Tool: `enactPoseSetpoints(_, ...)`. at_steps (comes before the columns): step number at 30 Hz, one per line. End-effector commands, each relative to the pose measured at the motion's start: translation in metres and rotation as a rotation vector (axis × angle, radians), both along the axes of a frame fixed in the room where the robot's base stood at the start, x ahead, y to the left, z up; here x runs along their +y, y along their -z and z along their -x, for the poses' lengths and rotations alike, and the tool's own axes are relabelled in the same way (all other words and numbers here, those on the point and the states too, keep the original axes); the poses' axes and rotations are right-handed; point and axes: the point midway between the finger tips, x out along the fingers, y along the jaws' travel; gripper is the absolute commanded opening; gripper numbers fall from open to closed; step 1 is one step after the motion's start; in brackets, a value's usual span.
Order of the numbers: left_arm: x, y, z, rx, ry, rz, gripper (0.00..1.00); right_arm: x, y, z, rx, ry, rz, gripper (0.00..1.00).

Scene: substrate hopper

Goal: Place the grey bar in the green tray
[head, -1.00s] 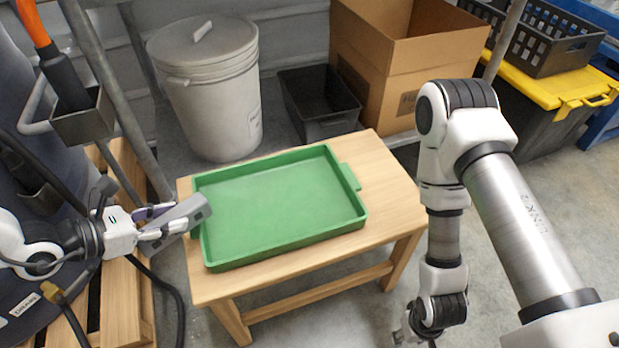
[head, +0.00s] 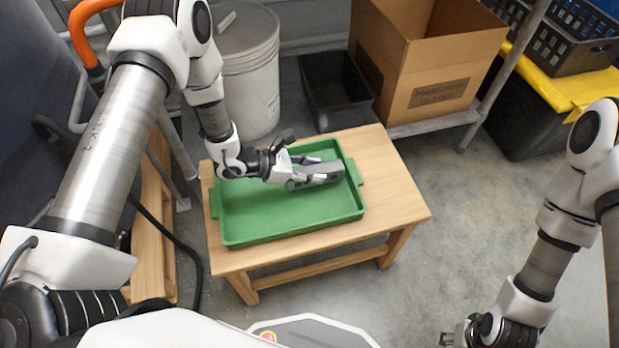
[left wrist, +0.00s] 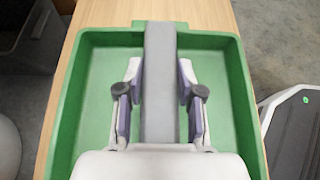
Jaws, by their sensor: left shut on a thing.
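The grey bar (head: 322,176) is held in my left gripper (head: 308,172), whose fingers lie along both its sides. In the left wrist view the bar (left wrist: 160,80) runs lengthwise between the fingers (left wrist: 160,100), and its far end overlaps the rim of the green tray in the picture. The green tray (head: 290,232) lies on the wooden table. The gripper and bar are over the right back part of the tray; I cannot tell whether the bar touches the tray floor. My right gripper (head: 462,333) is low at the bottom right, away from the table, partly cut off.
The wooden table (head: 405,205) has a bare strip right of the tray. Behind it stand a grey bucket (head: 250,75), a black bin (head: 338,92) and a cardboard box (head: 430,85). A yellow-lidded container (head: 560,85) is at the back right. Floor right of the table is clear.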

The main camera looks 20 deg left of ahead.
Motion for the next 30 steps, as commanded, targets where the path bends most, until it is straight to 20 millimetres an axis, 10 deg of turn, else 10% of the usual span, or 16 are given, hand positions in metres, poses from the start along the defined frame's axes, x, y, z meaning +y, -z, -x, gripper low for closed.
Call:
enactPoseSetpoints(15,0.0,0.034,0.0,0.0,0.0,0.0,0.0,0.0,0.012,0.0,0.0,0.0,0.0,0.5)
enactPoseSetpoints(16,0.0,0.032,0.0,0.001,0.0,-0.001,0.47,0.0,0.01,0.0,0.0,0.0,0.0,0.5)
enactPoseSetpoints(17,0.0,0.032,0.0,0.001,0.0,-0.001,0.58,0.0,0.01,0.0,0.0,0.0,0.0,0.5)
enactPoseSetpoints(30,0.008,0.023,0.004,0.002,-0.004,0.0,0.62,0.0,0.003,0.0,-0.001,0.001,0.0,0.5)
